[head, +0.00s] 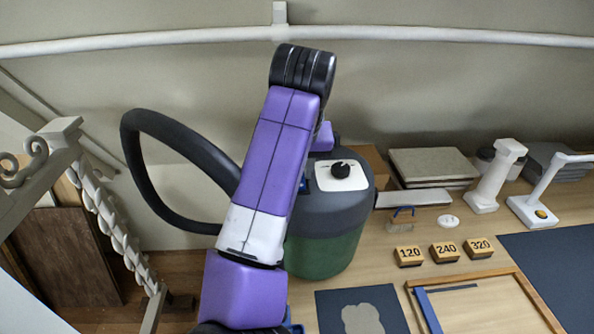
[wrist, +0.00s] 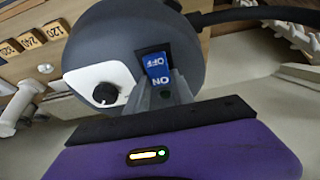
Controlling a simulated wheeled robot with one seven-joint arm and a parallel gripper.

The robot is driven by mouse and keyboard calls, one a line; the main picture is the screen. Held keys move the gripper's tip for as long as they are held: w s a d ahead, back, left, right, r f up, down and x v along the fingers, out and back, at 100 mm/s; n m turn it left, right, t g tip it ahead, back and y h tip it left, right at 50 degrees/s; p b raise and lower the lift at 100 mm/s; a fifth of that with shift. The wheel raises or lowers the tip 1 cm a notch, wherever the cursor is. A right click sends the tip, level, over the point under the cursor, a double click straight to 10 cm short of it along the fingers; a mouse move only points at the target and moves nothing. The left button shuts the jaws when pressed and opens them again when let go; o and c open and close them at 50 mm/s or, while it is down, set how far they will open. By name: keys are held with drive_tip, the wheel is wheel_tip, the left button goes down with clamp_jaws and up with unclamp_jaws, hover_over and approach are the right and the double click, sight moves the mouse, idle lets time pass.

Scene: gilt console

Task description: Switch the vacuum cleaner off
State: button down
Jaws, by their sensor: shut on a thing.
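The vacuum cleaner (head: 322,255) has a green drum and a dark grey lid, and stands on the bench behind my arm. Its lid also fills the top of the wrist view (wrist: 135,35). The blue rocker switch (wrist: 158,70) sits in a dark recess on the lid, with white OFF and ON lettering seen upside down. My gripper (wrist: 161,92) is shut, with its grey fingertips at the ON end of the switch. The exact contact is hard to see. In the head view my arm hides the fingers and most of the switch area.
A black dial (wrist: 105,93) on a white plate sits beside the switch. A black hose (head: 150,125) loops left from the vacuum. Numbered blocks (head: 445,252), a wooden frame (head: 480,305) and white stands (head: 495,178) occupy the bench to the right.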

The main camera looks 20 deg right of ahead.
drive_tip(key=c, duration=1.1)
unclamp_jaws()
drive_tip(key=shift+b+v, duration=0.4)
drive_tip(key=shift+v, duration=3.5)
